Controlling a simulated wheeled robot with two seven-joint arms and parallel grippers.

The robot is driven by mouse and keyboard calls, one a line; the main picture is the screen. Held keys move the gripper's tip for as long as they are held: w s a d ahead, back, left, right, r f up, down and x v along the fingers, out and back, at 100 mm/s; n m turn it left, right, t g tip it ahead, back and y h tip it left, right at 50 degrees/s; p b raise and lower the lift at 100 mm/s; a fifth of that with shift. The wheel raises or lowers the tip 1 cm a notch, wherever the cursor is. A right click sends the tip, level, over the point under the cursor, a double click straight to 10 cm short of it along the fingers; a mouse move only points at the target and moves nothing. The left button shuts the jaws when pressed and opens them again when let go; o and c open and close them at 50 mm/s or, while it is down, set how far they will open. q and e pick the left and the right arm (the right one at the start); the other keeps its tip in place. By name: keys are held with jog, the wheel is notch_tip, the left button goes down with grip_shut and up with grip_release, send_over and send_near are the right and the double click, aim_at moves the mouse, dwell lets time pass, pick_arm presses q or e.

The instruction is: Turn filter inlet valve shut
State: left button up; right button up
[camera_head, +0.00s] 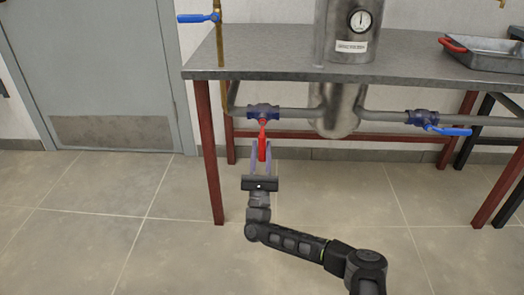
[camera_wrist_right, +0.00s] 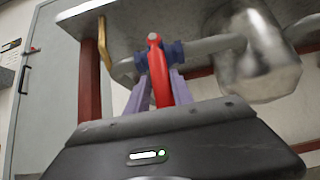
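The valve with the red lever handle (camera_head: 262,145) has a blue body (camera_head: 263,111) and sits on the grey pipe left of the metal vessel, below the table top. The red handle points down and toward me. My right gripper (camera_head: 261,160) reaches up to it, with one finger on each side of the handle. In the right wrist view, the red handle (camera_wrist_right: 159,75) stands between the two purple fingers (camera_wrist_right: 160,88). The fingers look spread a little wider than the handle; contact is hard to make out. My left gripper is not in view.
A metal vessel (camera_head: 338,106) with a gauge passes through the table (camera_head: 270,62). A blue-handled valve (camera_head: 447,130) is on the pipe to the right, another (camera_head: 199,18) at upper left. A tray (camera_head: 483,54) lies on the table. A red table leg (camera_head: 209,155) stands left of my gripper.

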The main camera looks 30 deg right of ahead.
jog(key=o, duration=0.4)
jog(key=shift+c, duration=0.2)
jog(key=shift+s+f, duration=0.1)
jog(key=v, duration=0.7)
jog(key=shift+s+f, duration=0.2)
jog(key=shift+a, duration=0.25)
